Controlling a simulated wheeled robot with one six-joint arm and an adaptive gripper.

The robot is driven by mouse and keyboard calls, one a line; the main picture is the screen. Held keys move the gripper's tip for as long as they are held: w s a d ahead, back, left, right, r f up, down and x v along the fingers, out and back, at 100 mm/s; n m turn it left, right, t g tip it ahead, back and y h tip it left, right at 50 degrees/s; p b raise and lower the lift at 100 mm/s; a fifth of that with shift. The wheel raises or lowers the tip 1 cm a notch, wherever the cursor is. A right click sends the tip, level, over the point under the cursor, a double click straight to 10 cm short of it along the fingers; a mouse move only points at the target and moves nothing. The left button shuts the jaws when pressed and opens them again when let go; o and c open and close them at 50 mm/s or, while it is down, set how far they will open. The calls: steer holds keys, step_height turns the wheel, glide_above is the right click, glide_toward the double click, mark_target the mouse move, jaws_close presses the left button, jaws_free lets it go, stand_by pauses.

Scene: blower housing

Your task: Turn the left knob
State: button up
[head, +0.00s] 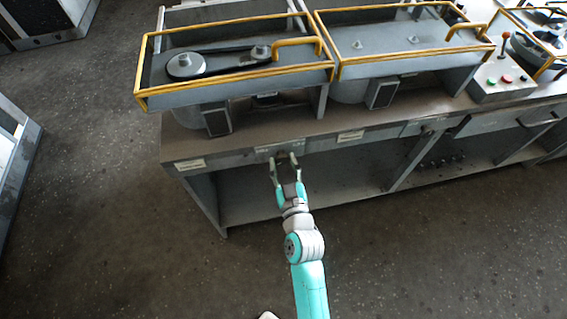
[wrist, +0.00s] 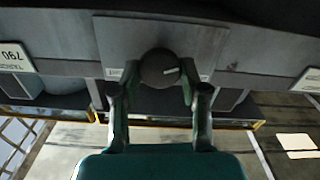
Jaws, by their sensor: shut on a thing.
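The left knob (wrist: 158,68) is a round dark knob with a short pale mark on its right side in the wrist view. It sits on a grey plate (wrist: 200,40) on the front edge of the bench. My gripper (wrist: 156,88) has one finger on each side of the knob and is shut on it. In the head view, my gripper (head: 284,160) reaches the bench's front rail, and the knob between the fingers is small and hard to make out there.
The long bench (head: 225,142) carries yellow-railed housings (head: 235,75), the left one with a belt and pulleys. White labels (head: 191,164) flank the knob's plate along the front rail. A control box (head: 502,82) with buttons stands at right. The floor (head: 110,220) in front is clear.

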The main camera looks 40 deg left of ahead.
steer(key=m, duration=0.6)
steer(key=shift+w+m, duration=0.1)
steer(key=shift+m, duration=0.2)
stand_by(0.4)
steer(key=o, duration=1.1)
steer(key=shift+o, duration=0.2)
steer(key=shift+d, duration=0.1)
steer(key=v, duration=1.2)
